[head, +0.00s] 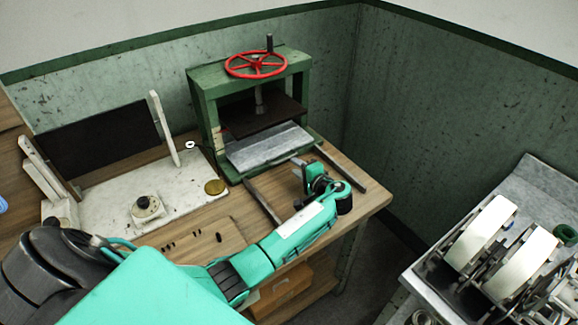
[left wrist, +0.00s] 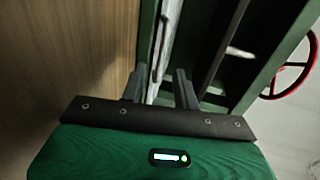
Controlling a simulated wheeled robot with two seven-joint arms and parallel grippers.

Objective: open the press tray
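The press (head: 199,97) is a green frame with a red handwheel (head: 256,65) on top and a dark pressing plate (head: 262,115) inside. The pale grey press tray (head: 265,150) lies low in the frame, under the raised plate. My left gripper (head: 298,163) is just in front of the tray's front edge, towards its right. In the left wrist view, the left gripper (left wrist: 160,88) has its fingers apart, with a pale edge (left wrist: 166,40), apparently the tray's front, between or just beyond them. Contact cannot be told. My right gripper is not in view.
Two dark rails (head: 262,201) run forward from the press on the wooden table (head: 225,225). A white board (head: 110,203) with a dial and uprights stands left. A metal bench (head: 540,180) with pale reels is at the right, across a gap.

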